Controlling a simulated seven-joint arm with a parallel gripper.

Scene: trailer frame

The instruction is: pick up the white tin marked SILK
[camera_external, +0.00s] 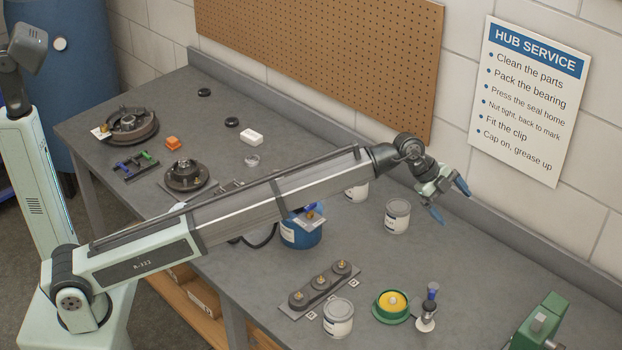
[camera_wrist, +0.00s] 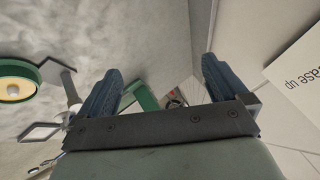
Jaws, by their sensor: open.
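Three white tins with dark lettering stand on the grey bench in the external view. One white tin (camera_external: 397,218) is right of the middle, another white tin (camera_external: 338,318) is near the front edge, and a third white tin (camera_external: 357,192) is partly hidden behind my arm. The lettering is too small to read, so I cannot tell which is marked SILK. My gripper (camera_external: 451,202) is open and empty, above the bench and to the right of the middle tin. In the wrist view, my gripper (camera_wrist: 160,85) shows both blue fingers spread, with no tin clearly visible.
A blue container (camera_external: 301,233) is under my arm. A dark plate with brass fittings (camera_external: 320,286), a green dish with yellow contents (camera_external: 391,304), a small blue-topped tool (camera_external: 428,308) and a green vise (camera_external: 541,322) stand along the front. Bare bench lies right of the middle tin.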

